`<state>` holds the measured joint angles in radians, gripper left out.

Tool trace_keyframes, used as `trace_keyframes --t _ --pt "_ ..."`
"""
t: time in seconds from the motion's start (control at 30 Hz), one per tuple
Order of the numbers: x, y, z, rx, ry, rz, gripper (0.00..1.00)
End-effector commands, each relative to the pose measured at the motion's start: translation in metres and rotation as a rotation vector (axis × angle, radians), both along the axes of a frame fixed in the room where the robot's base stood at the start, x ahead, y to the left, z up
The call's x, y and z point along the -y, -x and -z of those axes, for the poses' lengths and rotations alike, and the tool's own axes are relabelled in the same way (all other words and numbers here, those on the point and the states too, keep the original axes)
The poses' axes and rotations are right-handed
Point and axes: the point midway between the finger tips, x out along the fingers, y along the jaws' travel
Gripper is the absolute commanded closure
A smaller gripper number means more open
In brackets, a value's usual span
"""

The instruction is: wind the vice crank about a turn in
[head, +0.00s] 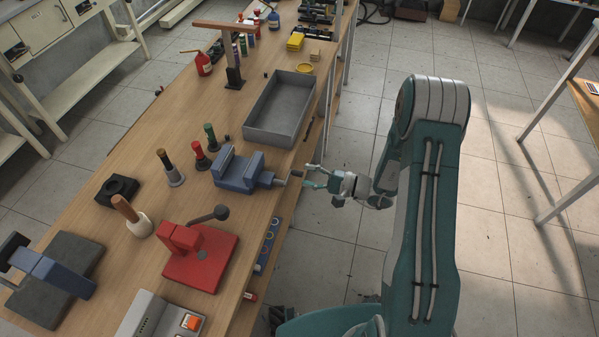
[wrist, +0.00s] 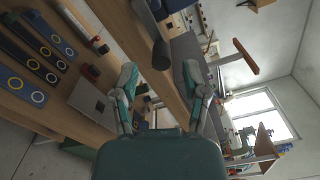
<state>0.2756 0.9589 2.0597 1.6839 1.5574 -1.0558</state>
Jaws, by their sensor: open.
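The blue vice (head: 240,170) sits at the bench's right edge, its screw end pointing right towards me. Its crank (head: 290,175) is at that end, small and partly hidden in the head view. My gripper (head: 309,178) is open just right of the crank, its fingers pointing left at it. In the wrist view, a dark bar that looks like the crank handle (wrist: 161,54) shows in the gap ahead of my open fingertips (wrist: 159,72). I see no clear contact; whether the bar is between the fingers or just beyond them I cannot tell.
A grey tray (head: 252,125) stands behind the vice on the wooden bench (head: 120,235). A red press-like block (head: 212,262) is nearer. Several coloured-handled tools stand left of the vice. The floor (head: 345,115) right of the bench is clear around my arm.

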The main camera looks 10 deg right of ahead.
Motion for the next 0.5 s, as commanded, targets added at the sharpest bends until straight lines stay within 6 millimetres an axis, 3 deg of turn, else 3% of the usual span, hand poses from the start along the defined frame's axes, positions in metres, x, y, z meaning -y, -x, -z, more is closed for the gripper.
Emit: trace_keyframes --t 0.2,0.5 --pt "-0.024 -0.01 0.0 0.001 0.001 -0.001 0.42" --pt "-0.027 -0.011 0.0 0.0 0.001 0.0 0.42"
